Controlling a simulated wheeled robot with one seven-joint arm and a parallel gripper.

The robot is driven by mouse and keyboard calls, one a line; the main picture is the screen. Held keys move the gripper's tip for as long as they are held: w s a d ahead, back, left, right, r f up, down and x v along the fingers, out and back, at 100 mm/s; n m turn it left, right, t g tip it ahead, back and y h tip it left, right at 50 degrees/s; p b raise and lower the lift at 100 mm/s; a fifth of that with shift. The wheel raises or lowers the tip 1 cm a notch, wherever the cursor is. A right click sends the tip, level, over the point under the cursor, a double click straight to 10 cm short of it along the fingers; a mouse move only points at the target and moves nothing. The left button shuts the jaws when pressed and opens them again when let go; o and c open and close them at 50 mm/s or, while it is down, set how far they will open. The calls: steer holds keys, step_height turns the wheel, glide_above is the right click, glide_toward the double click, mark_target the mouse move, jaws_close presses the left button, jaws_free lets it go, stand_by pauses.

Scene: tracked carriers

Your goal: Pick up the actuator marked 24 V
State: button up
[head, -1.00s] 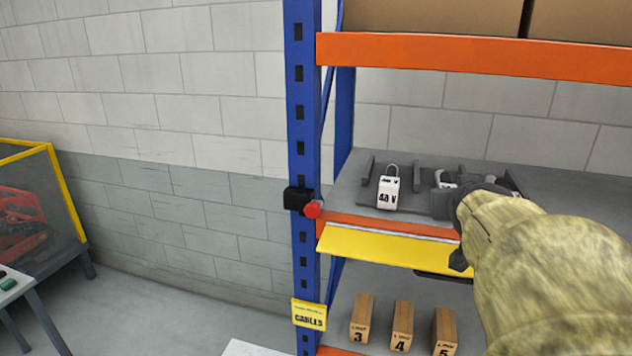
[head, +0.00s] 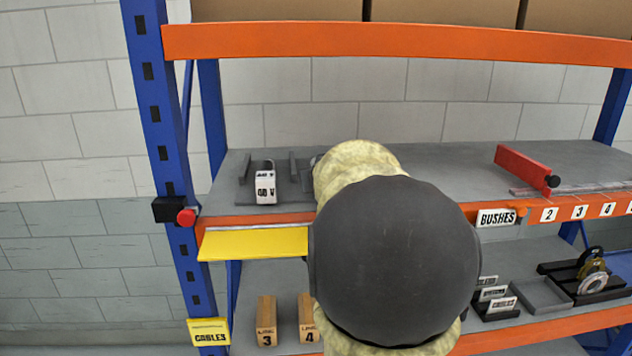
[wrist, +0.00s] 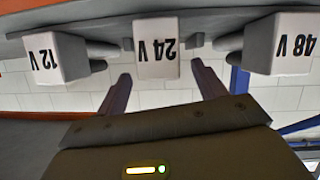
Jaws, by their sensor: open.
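In the wrist view, which shows the scene upside down, the white actuator marked 24 V (wrist: 157,50) is in the middle. My gripper (wrist: 161,72) is open and empty, its two fingers apart and pointing toward the 24 V actuator, one to each side of it in the picture. I cannot tell how much gap is left. The actuator marked 12 V (wrist: 48,57) is at the left and the one marked 48 V (wrist: 288,45) at the right. In the head view the 48 V actuator (head: 265,188) stands on the upper shelf; my arm hides the other two and my gripper.
The grey upper shelf (head: 440,165) has an orange beam (head: 400,52) above it. A red block (head: 523,167) lies on it at the right. A yellow flap (head: 255,243) sticks out in front. Wooden blocks (head: 267,320) stand below. A blue upright (head: 160,130) bounds the left.

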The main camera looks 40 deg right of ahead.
steer(key=shift+s+d, duration=0.1)
steer(key=shift+d, duration=0.05)
steer(key=shift+w+d, duration=0.1)
steer(key=shift+w, duration=0.1)
steer(key=x, duration=0.2)
steer(key=p+x, duration=0.1)
steer(key=x, duration=0.1)
steer(key=shift+w+r, duration=0.2)
steer(key=shift+w, duration=0.1)
steer(key=shift+w+f, duration=0.1)
steer(key=shift+w, duration=0.05)
